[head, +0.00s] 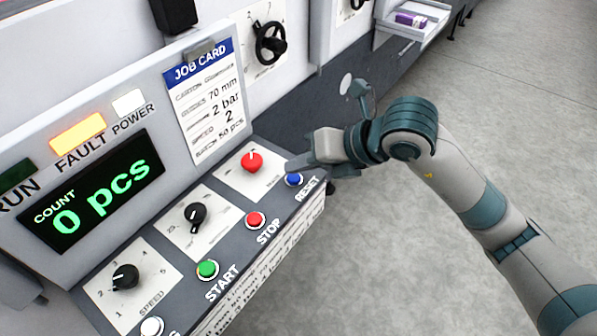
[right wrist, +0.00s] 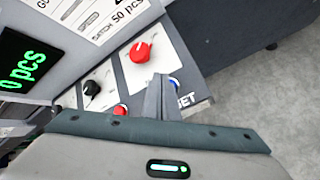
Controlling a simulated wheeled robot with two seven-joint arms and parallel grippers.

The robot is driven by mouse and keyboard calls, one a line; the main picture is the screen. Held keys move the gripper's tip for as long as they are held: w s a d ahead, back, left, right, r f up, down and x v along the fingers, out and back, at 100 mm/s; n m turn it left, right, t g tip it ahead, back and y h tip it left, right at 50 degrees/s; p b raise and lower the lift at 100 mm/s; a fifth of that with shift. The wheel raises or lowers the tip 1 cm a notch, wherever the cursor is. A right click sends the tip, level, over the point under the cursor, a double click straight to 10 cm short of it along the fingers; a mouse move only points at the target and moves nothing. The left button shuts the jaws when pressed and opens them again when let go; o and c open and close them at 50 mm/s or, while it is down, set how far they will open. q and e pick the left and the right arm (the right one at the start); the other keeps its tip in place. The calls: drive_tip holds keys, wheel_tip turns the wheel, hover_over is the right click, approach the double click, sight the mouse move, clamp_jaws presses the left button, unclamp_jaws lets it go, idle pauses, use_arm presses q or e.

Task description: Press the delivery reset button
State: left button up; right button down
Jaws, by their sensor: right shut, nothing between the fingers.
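The blue button labelled RESET (head: 293,180) is at the right end of the sloped control panel in the head view. My right gripper (head: 292,166) is shut and empty, with its fingertips right by the blue button's upper edge. In the right wrist view the shut fingers (right wrist: 160,98) partly cover the blue button (right wrist: 174,82), which shows at their right side. I cannot tell whether the fingertips touch the button. My left gripper is not in view.
A red knob (head: 252,161), the red STOP button (head: 255,219), the green START button (head: 207,269) and black dials (head: 125,277) share the panel. The FAULT lamp (head: 78,133) glows orange above a display (head: 92,192) reading 0 pcs. Open floor lies to the right.

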sight(293, 178)
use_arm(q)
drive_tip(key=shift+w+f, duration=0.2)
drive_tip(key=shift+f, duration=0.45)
use_arm(e)
drive_tip(key=shift+a+f, duration=0.15)
drive_tip(key=shift+f, duration=0.4)
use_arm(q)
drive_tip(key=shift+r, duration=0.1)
use_arm(e)
drive_tip(key=shift+r, duration=0.1)
drive_tip(key=shift+w+a+r+p, duration=0.1)
drive_tip(key=shift+a+r+p, duration=0.2)
drive_tip(key=shift+r+p, duration=0.4)
drive_tip(key=shift+w+a+r+p, duration=0.1)
drive_tip(key=shift+a+r+p, duration=0.3)
drive_tip(key=shift+r, duration=0.45)
drive_tip(key=shift+d+r+p, duration=0.15)
drive_tip(key=shift+r+p, duration=0.2)
drive_tip(key=shift+r, duration=0.2)
drive_tip(key=shift+d+r+p, duration=0.15)
drive_tip(key=shift+r+p, duration=0.2)
drive_tip(key=shift+r, duration=0.2)
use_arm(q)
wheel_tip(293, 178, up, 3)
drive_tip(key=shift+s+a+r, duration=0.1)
use_arm(e)
drive_tip(key=shift+a, duration=0.1)
